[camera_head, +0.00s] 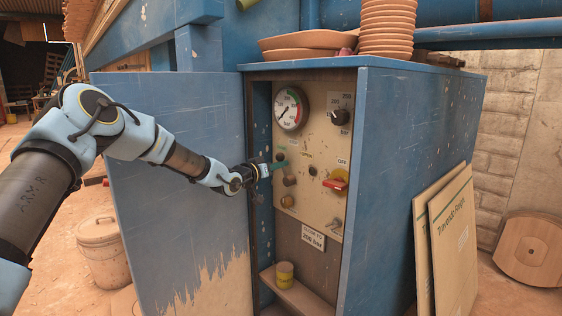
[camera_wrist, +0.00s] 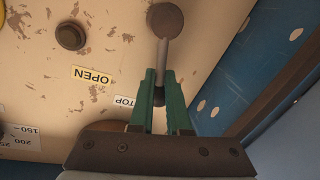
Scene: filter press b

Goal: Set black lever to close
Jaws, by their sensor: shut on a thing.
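The lever (camera_wrist: 162,52) has a grey rod and a dark brown-black ball knob, and comes out of a beige control panel (camera_head: 314,165). In the wrist view my gripper (camera_wrist: 160,78) has its green fingers shut on the rod, below the ball in the picture. The ball stands clear of the fingertips. The lever's base is partly hidden behind the fingers. A yellow OPEN label (camera_wrist: 91,76) and a white STOP label (camera_wrist: 124,101) lie left of the fingers.
The panel sits inside a blue cabinet (camera_head: 400,150), with an open blue door (camera_head: 170,180) at left. A gauge (camera_head: 290,108), a black dial (camera_head: 339,117) and a red-handled switch (camera_head: 334,185) are on the panel. A yellow can (camera_head: 285,275) stands on the lower shelf.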

